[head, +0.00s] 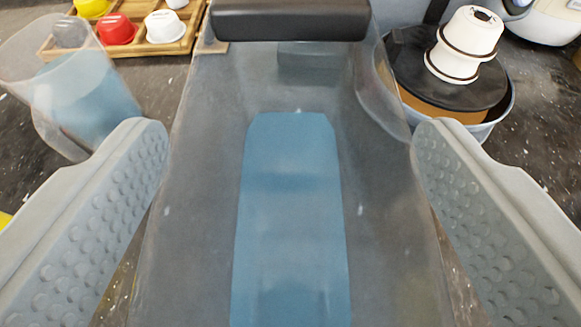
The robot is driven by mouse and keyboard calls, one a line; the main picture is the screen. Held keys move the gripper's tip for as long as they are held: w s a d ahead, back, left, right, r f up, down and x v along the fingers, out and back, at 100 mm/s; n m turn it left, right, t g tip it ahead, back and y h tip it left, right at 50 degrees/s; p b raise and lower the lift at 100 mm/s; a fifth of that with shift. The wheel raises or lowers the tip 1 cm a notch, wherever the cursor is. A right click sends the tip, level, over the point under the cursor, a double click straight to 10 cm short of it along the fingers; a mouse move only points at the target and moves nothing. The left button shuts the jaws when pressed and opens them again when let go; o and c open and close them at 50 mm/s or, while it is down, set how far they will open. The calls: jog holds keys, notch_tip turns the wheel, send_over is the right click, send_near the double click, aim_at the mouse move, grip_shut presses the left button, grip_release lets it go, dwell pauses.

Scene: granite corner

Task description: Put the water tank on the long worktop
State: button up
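The water tank (200,180) is a large clear container with a dark bar (290,20) along its top. A blue strip (290,215) shows down its middle; I cannot tell whether it is water or a panel. The tank fills the centre of the head view, and its lower end is cut off by the frame. My gripper (291,135) is open, with one grey dimpled finger at each side of the tank. The fingertips look close to its side walls; narrow gaps show lower down, and I see no clear grip.
At right is a round blue-rimmed container (505,105) with a white object (465,45) on top. The dark speckled surface is crowded.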

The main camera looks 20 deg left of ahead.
jog(key=v, duration=1.2)
jog(key=shift+r, duration=0.15)
jog(key=s+d+m+t+h, duration=0.1)
jog(key=s+d+t+h, duration=0.1)
jog(key=s+d, duration=0.6)
jog(key=s+d+m+t+h, duration=0.1)
jog(key=s+d+m+t, duration=0.1)
jog(key=s+d, duration=0.7)
jog(key=s, duration=0.6)
jog(key=shift+f+h, duration=0.35)
jog(key=shift+h, duration=0.05)
